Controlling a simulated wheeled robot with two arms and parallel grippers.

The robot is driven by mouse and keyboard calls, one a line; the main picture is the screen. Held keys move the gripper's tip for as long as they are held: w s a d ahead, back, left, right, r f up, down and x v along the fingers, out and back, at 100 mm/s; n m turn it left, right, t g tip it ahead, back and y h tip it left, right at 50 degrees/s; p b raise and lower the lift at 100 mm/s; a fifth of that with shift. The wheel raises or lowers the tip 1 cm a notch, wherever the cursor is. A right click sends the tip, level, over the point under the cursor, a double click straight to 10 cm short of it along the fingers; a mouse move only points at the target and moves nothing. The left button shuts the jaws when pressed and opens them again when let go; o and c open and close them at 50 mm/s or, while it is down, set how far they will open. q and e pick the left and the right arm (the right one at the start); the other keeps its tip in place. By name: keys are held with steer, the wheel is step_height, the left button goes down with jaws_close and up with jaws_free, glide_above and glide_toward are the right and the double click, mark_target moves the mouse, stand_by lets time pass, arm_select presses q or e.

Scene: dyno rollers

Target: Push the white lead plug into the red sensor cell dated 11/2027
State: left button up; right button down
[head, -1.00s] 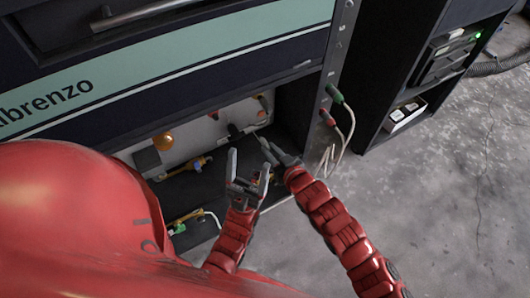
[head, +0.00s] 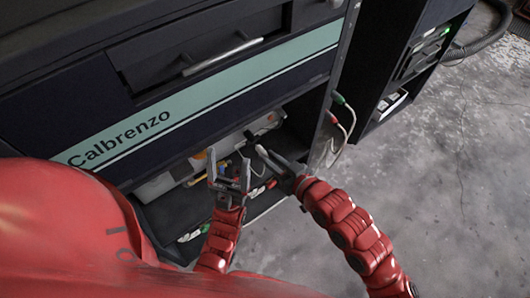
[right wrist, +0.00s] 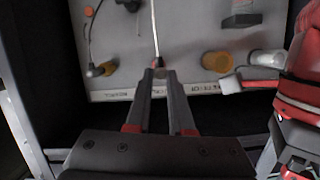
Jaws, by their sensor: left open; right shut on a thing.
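My right gripper (head: 262,150) is inside the low opening of the cabinet. In the right wrist view, its fingertips (right wrist: 161,74) are closed together on a small plug whose body they mostly hide. A thin white lead (right wrist: 155,28) runs up the picture from them across the grey panel. My left gripper (head: 228,165) is open and empty, just left of the right one, fingers pointing up the picture. A red and white piece (right wrist: 245,82) shows right of my right fingertips; I cannot tell whether it is a sensor cell. No 11/2027 date is readable.
The grey panel (right wrist: 190,35) carries a yellow-brown round part (right wrist: 215,62), a black block (right wrist: 242,14) and a black-cabled knob (right wrist: 100,70). The cabinet (head: 190,110) overhangs the opening. Green-ended and red-ended leads (head: 338,98) hang on its right post. Floor at right is clear.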

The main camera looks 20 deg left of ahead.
steer(key=shift+w+a+b, duration=0.3)
steer(key=shift+a+b, duration=0.1)
steer(key=shift+a, duration=0.15)
steer(key=shift+w+a+r+b, duration=0.1)
steer(key=shift+w+a+b, duration=0.3)
steer(key=shift+w+a, duration=0.5)
steer(key=shift+w+a+b, duration=0.35)
steer(key=shift+w+a, duration=0.35)
steer(key=shift+a, duration=0.35)
steer(key=shift+w+a+b, duration=0.1)
steer(key=shift+a+b, duration=0.05)
steer(key=shift+b, duration=0.2)
steer(key=shift+w+a+b, duration=0.45)
steer(key=shift+a+b, duration=0.1)
stand_by(0.5)
steer(key=c, duration=0.7)
jaws_free()
